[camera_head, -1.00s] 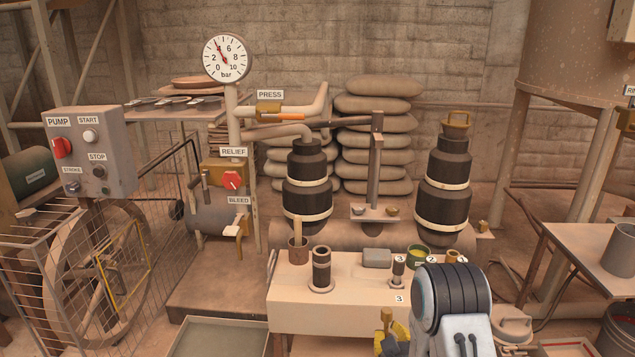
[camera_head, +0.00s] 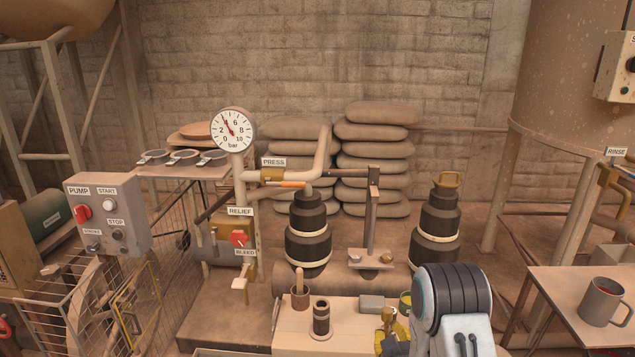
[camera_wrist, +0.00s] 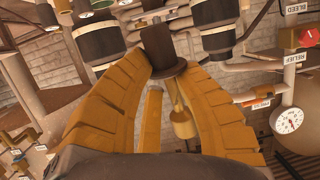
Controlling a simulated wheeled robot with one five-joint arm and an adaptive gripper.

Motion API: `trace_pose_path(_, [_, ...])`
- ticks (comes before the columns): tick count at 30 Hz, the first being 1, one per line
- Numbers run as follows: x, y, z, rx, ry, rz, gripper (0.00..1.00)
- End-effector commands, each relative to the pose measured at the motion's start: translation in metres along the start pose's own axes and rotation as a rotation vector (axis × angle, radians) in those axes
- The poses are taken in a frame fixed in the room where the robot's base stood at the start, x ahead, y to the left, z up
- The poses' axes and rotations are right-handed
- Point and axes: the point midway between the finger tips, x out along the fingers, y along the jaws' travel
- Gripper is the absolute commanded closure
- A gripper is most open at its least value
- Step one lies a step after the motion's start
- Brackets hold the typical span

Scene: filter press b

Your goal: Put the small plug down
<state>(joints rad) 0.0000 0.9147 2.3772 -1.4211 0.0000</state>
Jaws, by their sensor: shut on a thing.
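My gripper (camera_wrist: 167,78) is shut on the small plug in the wrist view, which shows the scene upside down. The small plug has a dark tapered body (camera_wrist: 162,42), a brown flange between the fingertips and a thin stem with a brass knob (camera_wrist: 182,122). In the head view the brass knob (camera_head: 388,315) shows at the yellow fingers, over the right part of the pale bench (camera_head: 285,338). The plug's lower part is hidden there. Whether it touches the bench cannot be told.
Two dark stacked columns (camera_head: 307,240) (camera_head: 436,225) rise behind. A mug (camera_head: 602,302) stands on the right table.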

Motion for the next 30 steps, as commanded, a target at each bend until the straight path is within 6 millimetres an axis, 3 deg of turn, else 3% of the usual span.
trace_pose_path(1, [-0.007, 0.000, -0.022, 0.000, 0.001, 0.000, 1.00])
trace_pose_path(15, [-0.034, 0.000, -0.109, 0.000, 0.001, 0.000, 1.00])
trace_pose_path(21, [-0.040, 0.000, -0.131, 0.000, 0.001, 0.000, 1.00])
trace_pose_path(30, [-0.052, 0.000, -0.144, 0.000, -0.001, 0.000, 1.00])
